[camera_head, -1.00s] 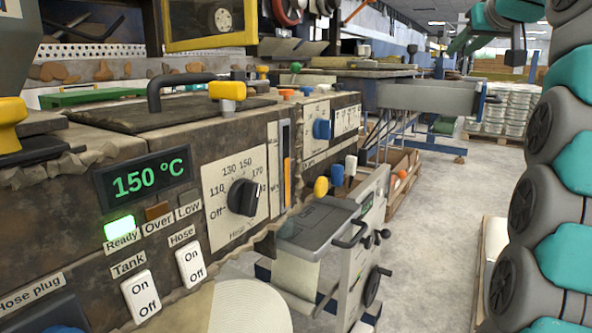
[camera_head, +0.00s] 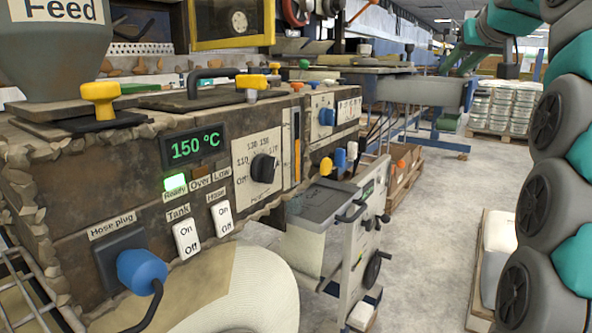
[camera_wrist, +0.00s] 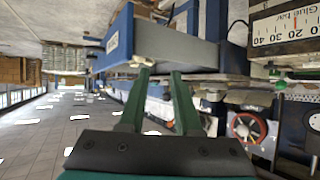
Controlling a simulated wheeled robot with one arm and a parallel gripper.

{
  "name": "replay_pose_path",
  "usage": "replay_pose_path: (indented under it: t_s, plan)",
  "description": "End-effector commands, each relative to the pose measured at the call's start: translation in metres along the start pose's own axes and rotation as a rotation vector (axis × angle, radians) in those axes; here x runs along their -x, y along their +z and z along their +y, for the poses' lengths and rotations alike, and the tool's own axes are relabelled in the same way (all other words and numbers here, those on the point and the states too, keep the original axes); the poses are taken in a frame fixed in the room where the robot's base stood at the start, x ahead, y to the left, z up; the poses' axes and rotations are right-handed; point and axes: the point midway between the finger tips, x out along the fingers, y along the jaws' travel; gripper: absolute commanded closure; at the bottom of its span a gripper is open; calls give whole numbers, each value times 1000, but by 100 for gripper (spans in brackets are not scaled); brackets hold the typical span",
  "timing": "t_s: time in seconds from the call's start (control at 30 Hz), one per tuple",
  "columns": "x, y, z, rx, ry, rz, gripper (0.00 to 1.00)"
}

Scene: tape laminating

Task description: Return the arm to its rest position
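My gripper (camera_wrist: 160,76) shows in the wrist view as two green fingers with a clear gap between them; it is open and nothing is held. In the head view, my grey and teal arm (camera_head: 545,200) fills the right edge. Its teal upper part bends over at the top right, with a green finger-like piece pointing down-left. In the wrist view, a blue and grey beam-like structure (camera_wrist: 175,48) lies beyond the fingertips; I cannot tell the distance.
A worn machine (camera_head: 130,165) stands at the left, with a 150 °C display (camera_head: 195,146) and a blue hose plug (camera_head: 141,268). A grey-topped unit (camera_head: 322,200) stands beside it. Open floor (camera_head: 430,240) lies between these and my arm. Stacked tins (camera_head: 505,108) stand at the back right.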

Motion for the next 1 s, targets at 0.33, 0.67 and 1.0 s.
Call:
replay_pose_path:
  t_s: [0.33,0.67,1.0]
  plan:
    - [-22,79,-42,-38,-47,-202,68]
    - [-23,215,-92,-55,-71,-481,68]
    - [12,380,-126,-31,-58,-768,68]
